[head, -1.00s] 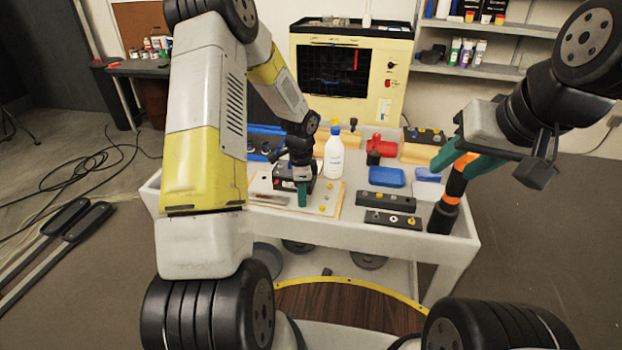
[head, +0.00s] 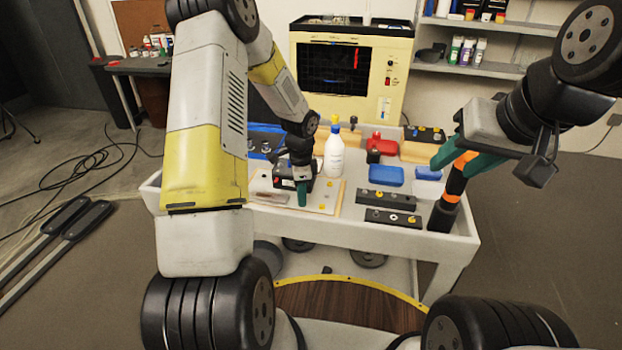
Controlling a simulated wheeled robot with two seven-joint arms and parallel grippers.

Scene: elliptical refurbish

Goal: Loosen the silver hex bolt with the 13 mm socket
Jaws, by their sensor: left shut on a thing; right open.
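My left gripper (head: 302,191) is shut, its teal fingertips low over the pale board (head: 329,195) on the cart. What it grips is too small and hidden to make out. A black and red device (head: 283,178) is beside it. Small yellow and metallic fasteners sit on the board; I cannot tell which is the silver hex bolt. My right gripper (head: 462,163) is open, its teal fingers beside an orange and black tool (head: 453,188) standing near the cart's right edge. Two dark racks (head: 388,198) (head: 381,217) hold several small parts; I cannot identify the 13 mm socket.
The white cart (head: 330,231) is crowded. A white bottle (head: 334,152) stands behind the board. Blue boxes (head: 386,175) and a red object (head: 381,143) are to the right. A cream machine (head: 350,62) stands behind the cart.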

